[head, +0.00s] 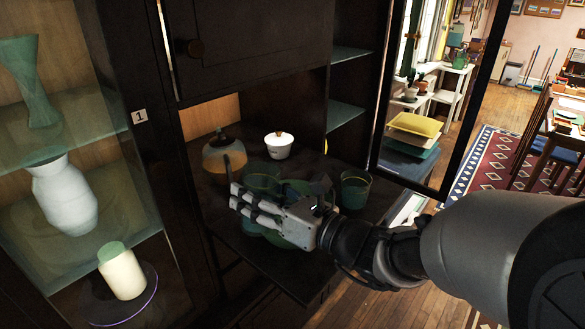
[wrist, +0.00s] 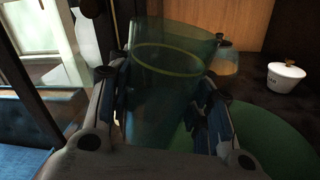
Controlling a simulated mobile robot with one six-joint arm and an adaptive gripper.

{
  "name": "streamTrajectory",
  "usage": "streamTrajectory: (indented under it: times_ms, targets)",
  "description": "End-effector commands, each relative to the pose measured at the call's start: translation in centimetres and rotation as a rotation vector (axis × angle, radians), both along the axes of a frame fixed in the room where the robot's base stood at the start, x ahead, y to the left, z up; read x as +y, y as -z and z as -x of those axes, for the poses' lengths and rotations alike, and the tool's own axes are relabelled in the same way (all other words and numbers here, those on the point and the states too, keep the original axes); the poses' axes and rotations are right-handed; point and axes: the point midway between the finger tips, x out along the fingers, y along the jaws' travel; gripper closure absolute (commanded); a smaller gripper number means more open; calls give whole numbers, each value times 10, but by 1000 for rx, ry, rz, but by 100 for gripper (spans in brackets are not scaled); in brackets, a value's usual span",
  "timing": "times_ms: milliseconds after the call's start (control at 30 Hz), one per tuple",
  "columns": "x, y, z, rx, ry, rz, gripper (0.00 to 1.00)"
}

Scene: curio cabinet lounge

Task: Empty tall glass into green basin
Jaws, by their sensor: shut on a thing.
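My gripper (head: 238,188) is shut on a tall, clear green-tinted glass, seen between my two fingers in the wrist view (wrist: 170,95). In the head view the glass (head: 262,179) is partly hidden by my fingers and looks roughly upright. A pale ring shows inside it in the wrist view; I cannot tell whether it is a liquid level or the glass's edge. The green basin (head: 292,240) sits on the dark cabinet shelf under and behind my gripper, mostly hidden. It shows as a green round (wrist: 270,150) beside the glass in the wrist view.
Another green glass (head: 355,189) stands to the right. An open glazed door (head: 440,130) bounds the right side. Vases and a candle fill the left case.

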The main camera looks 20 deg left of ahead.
Motion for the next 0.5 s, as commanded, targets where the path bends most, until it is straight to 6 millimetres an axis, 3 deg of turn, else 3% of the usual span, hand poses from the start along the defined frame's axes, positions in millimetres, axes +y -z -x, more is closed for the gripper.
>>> streamTrajectory:
  times_ms: [500]
  targets:
    - [-1,-4,-4,124,1,-42,88]
